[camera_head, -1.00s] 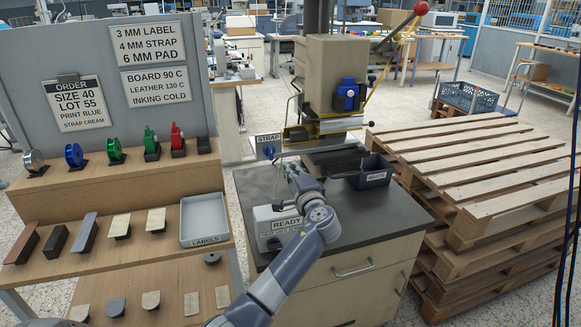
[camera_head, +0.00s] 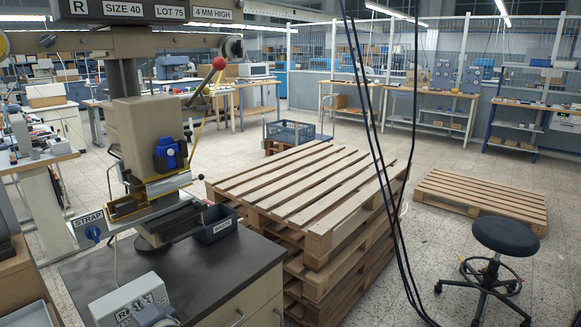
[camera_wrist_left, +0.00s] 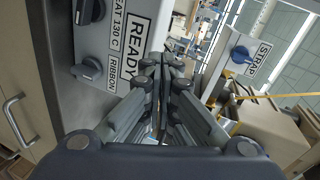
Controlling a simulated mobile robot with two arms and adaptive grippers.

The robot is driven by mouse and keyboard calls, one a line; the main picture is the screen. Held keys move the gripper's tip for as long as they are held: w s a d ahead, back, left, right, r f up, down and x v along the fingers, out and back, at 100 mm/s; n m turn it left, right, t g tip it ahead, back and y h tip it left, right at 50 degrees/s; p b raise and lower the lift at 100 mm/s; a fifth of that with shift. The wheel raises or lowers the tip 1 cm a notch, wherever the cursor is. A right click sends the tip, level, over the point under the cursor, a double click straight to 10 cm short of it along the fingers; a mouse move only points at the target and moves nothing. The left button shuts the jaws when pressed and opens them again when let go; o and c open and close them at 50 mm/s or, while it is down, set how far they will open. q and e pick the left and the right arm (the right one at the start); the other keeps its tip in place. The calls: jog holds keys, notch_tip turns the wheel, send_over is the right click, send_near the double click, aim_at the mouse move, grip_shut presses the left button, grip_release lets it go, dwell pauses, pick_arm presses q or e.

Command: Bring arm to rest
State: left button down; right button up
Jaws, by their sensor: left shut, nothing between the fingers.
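My left gripper (camera_wrist_left: 165,80) is shut and empty in the wrist view. Its fingers are close together beside the light grey control box (camera_wrist_left: 110,30) with the READY label and dark knobs. The stamping press (camera_head: 140,135) stands behind, with a blue part and a red-knobbed lever. The STRAP sign and blue knob (camera_wrist_left: 240,55) are at the upper right of the wrist view. My right gripper is out of view.
A dark bin (camera_head: 218,229) stands on the cabinet top (camera_head: 215,275). Stacked wooden pallets (camera_head: 330,235) stand right of the cabinet. Black cables (camera_head: 378,150) hang in front of them. A black stool (camera_head: 504,238) and a low pallet (camera_head: 478,198) are at the right, with bare floor around.

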pick_arm(q)
jog(key=s+d+f+n+g+h, duration=0.1)
jog(key=s+d+f+g+h, duration=0.15)
jog(key=s+f, duration=0.4)
jog(key=s+d+f+n+g+h, duration=0.1)
jog(key=s+d+f+h, duration=0.25)
jog(key=s+f, duration=0.35)
jog(key=s+d+f+n+g+h, duration=0.1)
jog(key=s+d+h, duration=0.3)
jog(key=s, duration=0.5)
jog(key=s+d+f+n+g+h, duration=0.1)
jog(key=s+d+g, duration=0.1)
jog(key=s+d, duration=0.6)
notch_tip(320, 180, down, 25)
jog(key=s+a+g, duration=0.1)
jog(key=s, duration=0.1)
jog(key=s+a+f, duration=0.1)
jog(key=s+f, duration=0.7)
jog(key=s+a+f+g, duration=0.1)
jog(key=s+a+f, duration=0.1)
jog(key=s+f, duration=0.7)
jog(key=shift+s+a, duration=0.25)
